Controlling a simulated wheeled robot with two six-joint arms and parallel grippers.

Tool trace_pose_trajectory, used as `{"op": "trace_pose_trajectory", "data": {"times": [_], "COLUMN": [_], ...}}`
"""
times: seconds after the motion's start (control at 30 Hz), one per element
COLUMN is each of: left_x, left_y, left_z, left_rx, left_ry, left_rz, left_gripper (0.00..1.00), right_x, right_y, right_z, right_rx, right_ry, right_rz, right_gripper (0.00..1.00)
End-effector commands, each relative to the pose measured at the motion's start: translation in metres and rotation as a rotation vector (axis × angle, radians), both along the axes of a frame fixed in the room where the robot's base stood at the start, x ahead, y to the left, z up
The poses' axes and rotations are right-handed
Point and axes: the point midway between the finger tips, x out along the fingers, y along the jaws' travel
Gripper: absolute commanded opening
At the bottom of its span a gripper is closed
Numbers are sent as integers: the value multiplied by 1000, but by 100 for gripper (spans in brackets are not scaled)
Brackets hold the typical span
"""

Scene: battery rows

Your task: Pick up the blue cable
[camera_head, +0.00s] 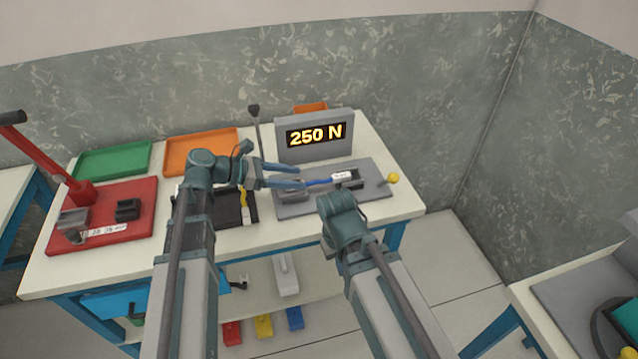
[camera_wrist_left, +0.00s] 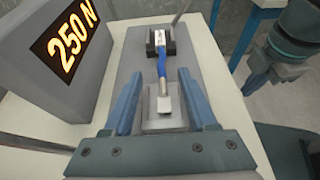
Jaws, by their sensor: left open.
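In the left wrist view the blue cable (camera_wrist_left: 162,70) runs from a dark holder (camera_wrist_left: 150,47) to a metal lug on a grey block (camera_wrist_left: 164,121). My left gripper (camera_head: 300,176) is open at the cable's left end. In the left wrist view its fingers (camera_wrist_left: 156,101) stand on either side of the lug end, apart from it. My right arm shows in the head view, but its jaws are hidden.
A grey display (camera_head: 316,153) reading "250 N" stands close behind the plate. A green tray (camera_head: 113,160), an orange tray (camera_head: 201,141) and a red press base (camera_head: 128,190) occupy the table's left.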

Motion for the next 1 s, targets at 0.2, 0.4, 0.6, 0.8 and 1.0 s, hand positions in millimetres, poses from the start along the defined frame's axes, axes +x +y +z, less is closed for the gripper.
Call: {"op": "trace_pose_trajectory", "data": {"times": [0.2,0.4,0.6,0.8,1.0], "left_x": [2,9,10,10,10], "left_y": [-14,-40,-47,-46,-46], "left_z": [-8,-20,-21,-20,-20], "left_rx": [0,0,0,0,0], "left_ry": [1,-1,0,0,0], "left_rz": [-3,-3,0,0,0], "left_gripper": [57,57,57,38,2], "right_x": [0,0,0,0,0], "right_y": [0,0,0,0,0], "right_z": [-8,-20,-21,-20,-20], "right_rx": [0,0,0,0,0], "right_ry": [0,0,0,0,0], "right_rz": [0,0,0,0,0], "right_gripper": [0,0,0,0,0]}}
